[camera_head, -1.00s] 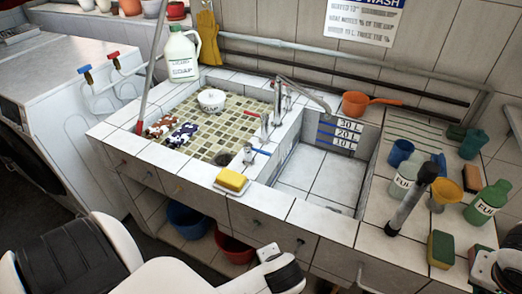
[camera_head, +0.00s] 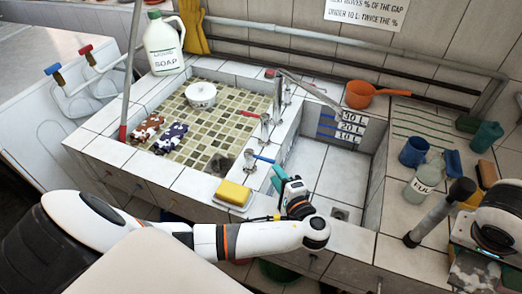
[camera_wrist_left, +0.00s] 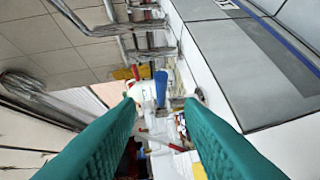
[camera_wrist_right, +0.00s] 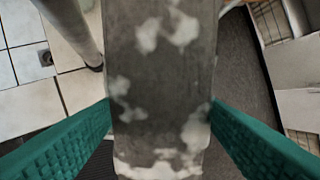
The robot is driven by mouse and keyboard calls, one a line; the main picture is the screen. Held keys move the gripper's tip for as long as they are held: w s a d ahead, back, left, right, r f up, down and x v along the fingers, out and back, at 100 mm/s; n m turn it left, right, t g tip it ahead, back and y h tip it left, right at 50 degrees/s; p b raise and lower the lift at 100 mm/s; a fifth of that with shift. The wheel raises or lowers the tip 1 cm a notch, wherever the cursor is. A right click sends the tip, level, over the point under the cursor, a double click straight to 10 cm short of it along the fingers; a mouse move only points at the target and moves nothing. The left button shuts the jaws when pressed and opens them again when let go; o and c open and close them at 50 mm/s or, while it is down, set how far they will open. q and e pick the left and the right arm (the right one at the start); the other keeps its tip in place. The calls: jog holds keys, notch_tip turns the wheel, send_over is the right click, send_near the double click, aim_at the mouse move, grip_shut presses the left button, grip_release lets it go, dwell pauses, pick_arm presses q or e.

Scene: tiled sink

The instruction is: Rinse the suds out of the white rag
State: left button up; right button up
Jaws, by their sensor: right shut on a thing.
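The rag (camera_head: 478,270) is grey with white suds patches, so it looks grey rather than white. It hangs at the lower right in the head view. In the right wrist view the rag (camera_wrist_right: 160,90) fills the middle between the green fingers of my right gripper (camera_wrist_right: 160,115), which is shut on it. My left gripper (camera_head: 280,178) is open and empty at the front of the divider between the basins. A tap with a blue lever (camera_head: 262,158) is just beyond its fingertips. In the left wrist view the blue lever (camera_wrist_left: 160,88) shows between the spread fingers.
The deep right basin (camera_head: 322,172) looks empty, with a drain and level marks. The mosaic basin (camera_head: 205,115) holds two mottled cloths (camera_head: 160,132) and a white pot (camera_head: 201,94). A yellow sponge (camera_head: 233,193) sits on the front edge. Cups and a bottle (camera_head: 424,184) crowd the right counter.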

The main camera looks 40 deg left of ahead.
aim_at(267, 161)
pick_arm(q)
jog(key=p+x, duration=0.1)
jog(key=x, duration=0.9)
jog(key=shift+a, duration=0.1)
grip_shut()
